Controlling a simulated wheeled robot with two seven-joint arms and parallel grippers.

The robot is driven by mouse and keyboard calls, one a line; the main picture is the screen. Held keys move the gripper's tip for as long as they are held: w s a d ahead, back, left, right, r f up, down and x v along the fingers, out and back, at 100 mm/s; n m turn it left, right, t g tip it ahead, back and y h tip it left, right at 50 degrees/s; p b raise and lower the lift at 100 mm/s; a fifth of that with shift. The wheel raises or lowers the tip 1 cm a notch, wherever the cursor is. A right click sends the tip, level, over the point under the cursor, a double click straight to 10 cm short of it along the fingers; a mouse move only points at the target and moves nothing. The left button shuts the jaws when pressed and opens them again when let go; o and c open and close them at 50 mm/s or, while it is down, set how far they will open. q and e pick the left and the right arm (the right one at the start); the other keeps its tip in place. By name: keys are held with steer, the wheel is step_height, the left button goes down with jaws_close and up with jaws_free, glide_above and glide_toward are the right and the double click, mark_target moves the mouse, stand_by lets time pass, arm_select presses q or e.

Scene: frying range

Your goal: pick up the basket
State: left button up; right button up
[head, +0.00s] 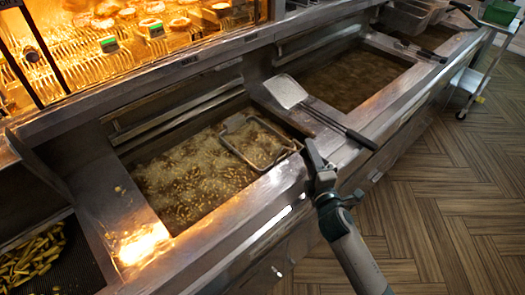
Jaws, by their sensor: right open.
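A wire frying basket (238,122) sits sunk in the bubbling oil of the near fryer vat (150,180), with several fries around it. Its rim shows above the oil; the lower part is hidden. My right gripper (314,156) is at the front ledge of the fryer, just to the right of the basket's near end. It is open. Its fingers are small here, and I cannot tell whether they touch the basket's handle end. My left gripper is not in view.
A flat metal scoop (286,91) lies across the divider, its dark handle pointing to the front right. A second oil vat (350,78) is behind it. More baskets (408,17) hang at the top right. A cart (472,80) stands at the right; the floor (440,200) is clear.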

steer(key=shift+w, duration=0.2)
stand_by(0.3)
jaws_close()
stand_by(1.3)
